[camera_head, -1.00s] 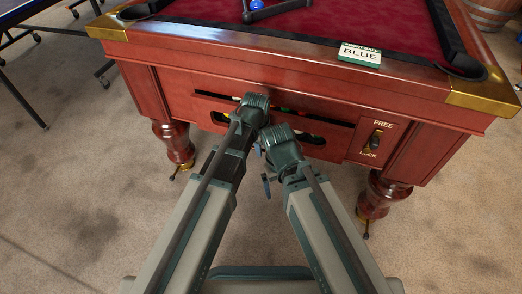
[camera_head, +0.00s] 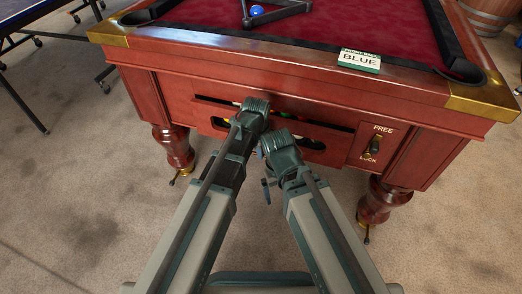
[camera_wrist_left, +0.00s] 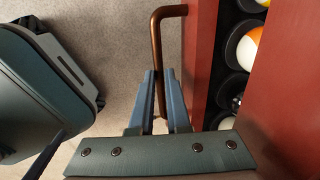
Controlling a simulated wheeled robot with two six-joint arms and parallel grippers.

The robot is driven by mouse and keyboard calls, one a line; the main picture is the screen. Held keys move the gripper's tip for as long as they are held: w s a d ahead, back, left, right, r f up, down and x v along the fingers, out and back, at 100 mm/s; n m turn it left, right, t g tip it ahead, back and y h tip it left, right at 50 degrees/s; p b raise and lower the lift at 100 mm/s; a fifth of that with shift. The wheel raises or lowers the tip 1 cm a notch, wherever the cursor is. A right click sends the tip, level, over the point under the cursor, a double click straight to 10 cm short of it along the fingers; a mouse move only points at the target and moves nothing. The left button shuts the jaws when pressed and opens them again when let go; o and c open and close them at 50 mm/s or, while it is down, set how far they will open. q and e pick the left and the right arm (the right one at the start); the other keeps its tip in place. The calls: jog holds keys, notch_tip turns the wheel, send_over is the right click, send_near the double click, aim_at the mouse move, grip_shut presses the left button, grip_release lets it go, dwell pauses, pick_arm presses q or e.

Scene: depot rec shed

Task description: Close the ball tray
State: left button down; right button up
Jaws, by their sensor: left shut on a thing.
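The ball tray (camera_head: 205,114) is a red-brown wooden drawer in the pool table's front, standing slightly out with a dark gap above its front panel. The left wrist view shows the tray front (camera_wrist_left: 202,60) and several balls (camera_wrist_left: 257,40) in dark holders behind it. My left gripper (camera_wrist_left: 160,80) is shut on the tray's copper-brown bar handle (camera_wrist_left: 166,14); in the head view the wrist of my left gripper (camera_head: 254,108) hides this grip.
The pool table (camera_head: 290,72) fills the far side, with a FREE/LOCK switch (camera_head: 374,145) right of the tray. A blue ball (camera_head: 257,10) and black triangle (camera_head: 282,14) rest on the red cloth. Carpet (camera_head: 80,200) is clear at left.

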dwell(0.9)
pick_arm(q)
jog(key=w, duration=0.2)
jog(key=w+d, duration=0.1)
jog(key=w, duration=0.1)
jog(key=shift+w+d, duration=0.2)
jog(key=c, duration=0.9)
grip_release()
jog(key=shift+s+r, duration=0.1)
